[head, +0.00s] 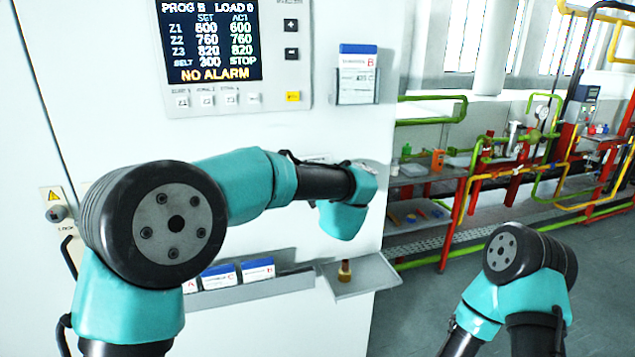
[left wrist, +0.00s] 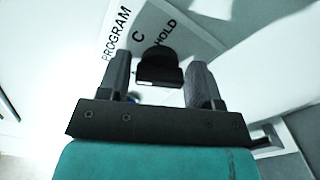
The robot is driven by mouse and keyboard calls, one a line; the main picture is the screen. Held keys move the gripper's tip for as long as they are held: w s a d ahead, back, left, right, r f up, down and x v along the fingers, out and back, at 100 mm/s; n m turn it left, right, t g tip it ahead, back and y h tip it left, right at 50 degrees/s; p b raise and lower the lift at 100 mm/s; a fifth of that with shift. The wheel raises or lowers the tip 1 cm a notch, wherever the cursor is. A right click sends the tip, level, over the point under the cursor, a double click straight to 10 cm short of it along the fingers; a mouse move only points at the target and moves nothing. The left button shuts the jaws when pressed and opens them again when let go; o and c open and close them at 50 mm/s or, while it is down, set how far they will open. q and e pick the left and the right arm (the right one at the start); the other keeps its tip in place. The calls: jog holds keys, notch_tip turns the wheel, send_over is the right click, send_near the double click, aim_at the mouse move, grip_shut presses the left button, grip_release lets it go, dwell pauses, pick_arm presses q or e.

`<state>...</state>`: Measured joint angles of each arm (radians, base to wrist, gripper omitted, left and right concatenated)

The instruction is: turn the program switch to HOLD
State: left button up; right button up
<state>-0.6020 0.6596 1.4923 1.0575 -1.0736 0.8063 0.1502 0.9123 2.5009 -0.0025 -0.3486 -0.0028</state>
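The program switch is a dark knob (left wrist: 160,66) on a pale panel in the left wrist view. The printed words PROGRAM, C and HOLD (left wrist: 166,34) stand around its far side. I cannot tell for sure which label the knob points to. My left gripper (left wrist: 160,60) is open, with one finger on each side of the knob and a visible gap on both sides. In the head view my left wrist hides the switch and the gripper's fingers. My right gripper is out of view; only part of my right arm shows at the lower right.
The white cabinet carries a display (head: 209,42) reading PROG B and NO ALARM. A card holder (head: 357,85) is on its right. Below are a rack of blue-topped cards (head: 221,275) and a small shelf (head: 362,278) with a small bottle (head: 344,271). Pipework stands at right.

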pick_arm(q)
jog(key=c, duration=0.6)
jog(key=shift+c, duration=0.2)
jog(key=shift+m, duration=0.4)
jog(key=m, duration=0.3)
jog(key=shift+m, duration=0.3)
jog(key=m, duration=0.4)
jog(key=shift+m, duration=0.3)
jog(key=m, duration=0.8)
jog(key=shift+m, duration=0.4)
